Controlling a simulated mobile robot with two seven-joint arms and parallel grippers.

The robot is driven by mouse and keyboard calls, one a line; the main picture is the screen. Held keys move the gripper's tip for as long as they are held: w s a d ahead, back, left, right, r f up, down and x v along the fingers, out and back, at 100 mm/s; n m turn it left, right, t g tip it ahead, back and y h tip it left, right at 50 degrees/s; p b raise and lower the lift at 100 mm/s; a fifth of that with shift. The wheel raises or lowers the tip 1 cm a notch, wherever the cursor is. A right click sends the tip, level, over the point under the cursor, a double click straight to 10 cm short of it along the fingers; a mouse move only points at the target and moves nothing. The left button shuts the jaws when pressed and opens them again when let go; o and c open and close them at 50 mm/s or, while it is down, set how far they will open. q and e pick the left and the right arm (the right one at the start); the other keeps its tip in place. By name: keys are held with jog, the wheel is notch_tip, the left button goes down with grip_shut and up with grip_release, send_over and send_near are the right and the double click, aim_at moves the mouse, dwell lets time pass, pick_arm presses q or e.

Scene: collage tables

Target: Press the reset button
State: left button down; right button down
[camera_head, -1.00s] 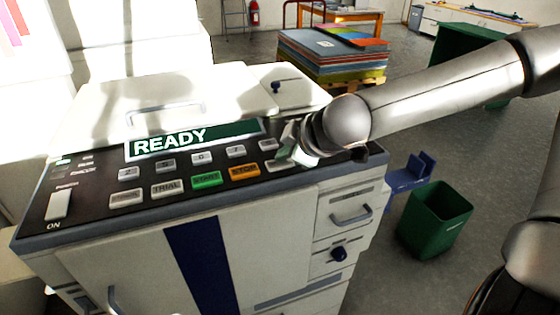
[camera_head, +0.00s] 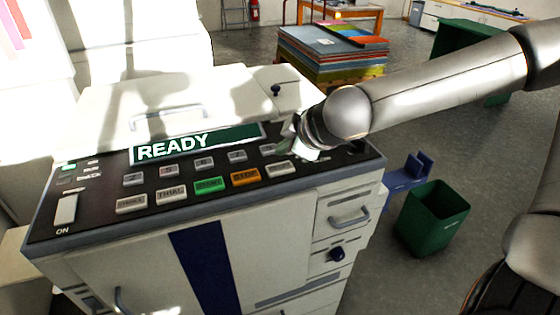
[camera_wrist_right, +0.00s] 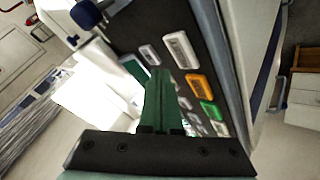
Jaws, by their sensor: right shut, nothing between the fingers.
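The machine's dark control panel (camera_head: 110,206) carries a READY display (camera_head: 190,144) and several buttons. A pale button (camera_head: 279,169) sits right of the orange STOP button (camera_head: 246,177); its label is too small to read, so I cannot confirm it is the reset button. It also shows in the right wrist view (camera_wrist_right: 181,50), beside the orange one (camera_wrist_right: 199,87). My right gripper (camera_head: 287,149) is shut and empty, just behind that pale button. In the wrist view its green fingers (camera_wrist_right: 158,75) point toward a smaller upper-row button (camera_wrist_right: 150,55); contact cannot be told. My left gripper is out of view.
The green START button (camera_head: 208,186) and the grey TRIAL button (camera_head: 171,193) lie left of STOP. A dark blue knob (camera_head: 276,90) stands behind the panel. A green bin (camera_head: 433,217) stands on the floor at right, and a stack of coloured sheets (camera_head: 330,53) is behind.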

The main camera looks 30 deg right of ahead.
aim_at(284, 170)
notch_tip(284, 170, up, 4)
jog(key=shift+f+p, duration=0.25)
jog(key=shift+p, duration=1)
jog(key=shift+f, duration=0.1)
